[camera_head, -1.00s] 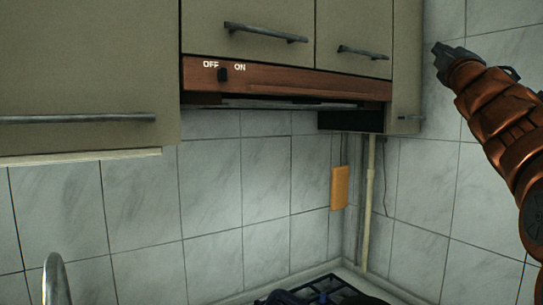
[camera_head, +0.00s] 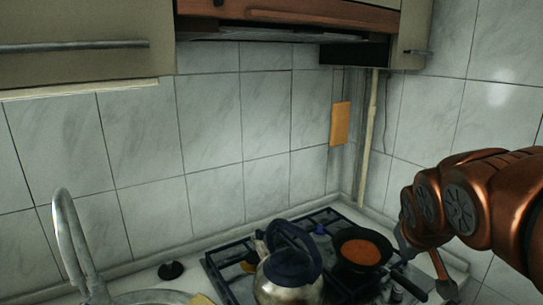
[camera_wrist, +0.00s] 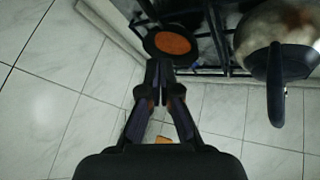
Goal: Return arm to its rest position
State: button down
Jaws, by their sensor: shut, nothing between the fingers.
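My gripper (camera_wrist: 159,75) is shut and empty in the wrist view, its two dark fingers together at the tips. In that view its tips appear just below the small dark pan with an orange round inside (camera_wrist: 172,43); I cannot tell the distance. My copper-coloured arm is bent at the right of the head view, low near the stove's right side. The pan also shows in the head view (camera_head: 362,252), on the stove. A metal kettle (camera_head: 288,278) with a dark handle stands left of the pan; it also shows in the wrist view (camera_wrist: 262,28).
The black stove grate (camera_head: 226,262) lies in the corner below the range hood (camera_head: 290,12). A curved metal tap (camera_head: 68,235) stands at left. An orange board (camera_head: 340,123) hangs on the tiled wall by a pipe (camera_head: 371,125). Cabinets are above.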

jog(key=s+a+f+g+y, duration=0.1)
jog(key=s+a+f+g, duration=0.1)
jog(key=s, duration=0.6)
jog(key=s+a+f+m+g+y, duration=0.1)
jog(key=s+a+f+g, duration=0.2)
jog(key=s+f, duration=0.4)
jog(key=s+a+f+g, duration=0.3)
jog(key=s+a+f, duration=0.1)
jog(key=s, duration=0.7)
jog(key=shift+f+y, duration=0.4)
jog(key=shift+f, duration=0.15)
